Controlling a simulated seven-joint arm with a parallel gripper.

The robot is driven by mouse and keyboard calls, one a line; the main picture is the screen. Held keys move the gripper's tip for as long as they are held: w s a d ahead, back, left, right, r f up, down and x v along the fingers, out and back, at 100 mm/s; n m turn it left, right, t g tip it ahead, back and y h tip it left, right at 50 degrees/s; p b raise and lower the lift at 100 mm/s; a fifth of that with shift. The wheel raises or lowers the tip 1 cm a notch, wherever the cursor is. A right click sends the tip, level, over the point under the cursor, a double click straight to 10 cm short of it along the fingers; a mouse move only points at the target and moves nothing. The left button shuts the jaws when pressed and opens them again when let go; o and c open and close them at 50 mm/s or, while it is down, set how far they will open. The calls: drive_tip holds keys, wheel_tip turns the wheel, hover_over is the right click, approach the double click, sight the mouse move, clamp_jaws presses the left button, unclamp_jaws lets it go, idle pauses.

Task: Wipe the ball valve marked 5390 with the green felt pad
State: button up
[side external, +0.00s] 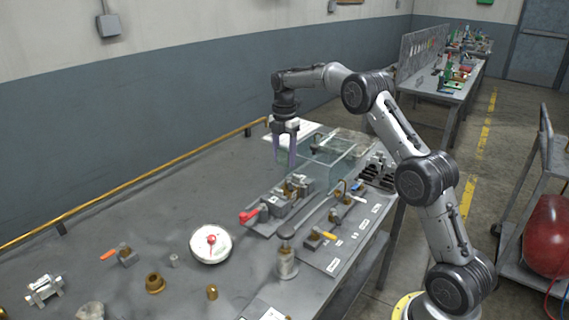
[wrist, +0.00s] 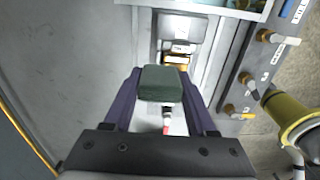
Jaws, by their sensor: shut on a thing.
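My gripper (side external: 284,160) is shut on the green felt pad (wrist: 163,82), held between its two purple fingers. It hangs above the bench beside the clear-walled tank. In the side view the pad is hard to make out. Several valves stand on the bench: one with a red lever (side external: 250,215), one with a yellow lever (side external: 326,235), one with a blue lever (side external: 357,186) and one with an orange lever (side external: 109,255). The wrist view shows a red-and-white lever (wrist: 166,125) partly hidden below the pad. No marking 5390 is readable in either view.
The clear tank (side external: 335,157) stands right of my gripper. A white round gauge (side external: 210,244), a metal cylinder (side external: 287,262) and brass fittings (side external: 155,283) stand nearer the front. White labels (side external: 333,265) line the right panel. The bench's left middle is clear.

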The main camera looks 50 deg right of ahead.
drive_tip(key=shift+r, duration=1.35)
drive_tip(key=shift+a, duration=0.1)
